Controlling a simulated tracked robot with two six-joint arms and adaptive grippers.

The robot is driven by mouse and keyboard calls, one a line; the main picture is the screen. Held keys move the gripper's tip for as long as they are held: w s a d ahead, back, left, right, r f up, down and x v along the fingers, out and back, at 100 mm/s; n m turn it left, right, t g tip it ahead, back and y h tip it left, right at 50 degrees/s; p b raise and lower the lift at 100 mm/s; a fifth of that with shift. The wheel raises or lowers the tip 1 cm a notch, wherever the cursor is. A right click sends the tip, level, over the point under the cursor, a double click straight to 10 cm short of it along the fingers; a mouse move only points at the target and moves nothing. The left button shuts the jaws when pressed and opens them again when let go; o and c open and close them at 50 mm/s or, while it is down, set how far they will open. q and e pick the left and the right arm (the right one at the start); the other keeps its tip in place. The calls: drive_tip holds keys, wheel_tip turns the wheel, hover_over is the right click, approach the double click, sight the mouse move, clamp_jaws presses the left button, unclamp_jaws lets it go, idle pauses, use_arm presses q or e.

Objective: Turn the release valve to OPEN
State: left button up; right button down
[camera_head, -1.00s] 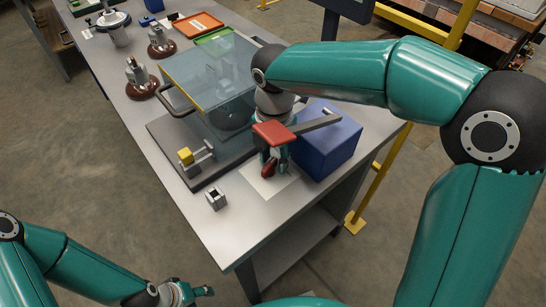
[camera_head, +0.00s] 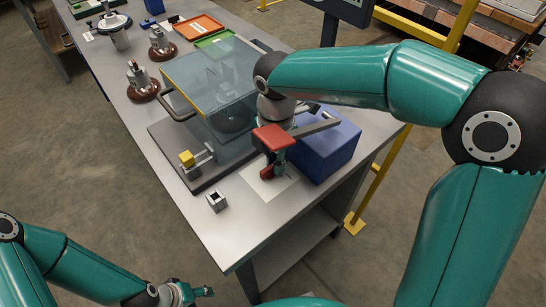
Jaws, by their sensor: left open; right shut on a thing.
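The release valve appears to be the small red handle (camera_head: 267,173) low on the near left side of the blue box (camera_head: 325,152), above a pale plate on the bench. My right gripper (camera_head: 279,167) reaches down over it, shut on the red handle, with its fingers partly hidden under a red block (camera_head: 273,138) on a grey bar. The handle's mount and any OPEN mark cannot be made out. My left gripper (camera_head: 187,293) is open and empty, low in the view, off the bench's near left side.
A clear box (camera_head: 212,80) with a dark handle stands on a grey base left of my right gripper. A yellow-topped part (camera_head: 187,158) and a small metal socket (camera_head: 217,200) are nearby. Insulator stacks (camera_head: 140,80) and trays (camera_head: 200,25) lie farther back.

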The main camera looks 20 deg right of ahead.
drive_tip(key=shift+s+m, duration=0.15)
drive_tip(key=shift+m, duration=0.65)
drive_tip(key=c, duration=1.2)
unclamp_jaws()
drive_tip(key=shift+r, duration=0.15)
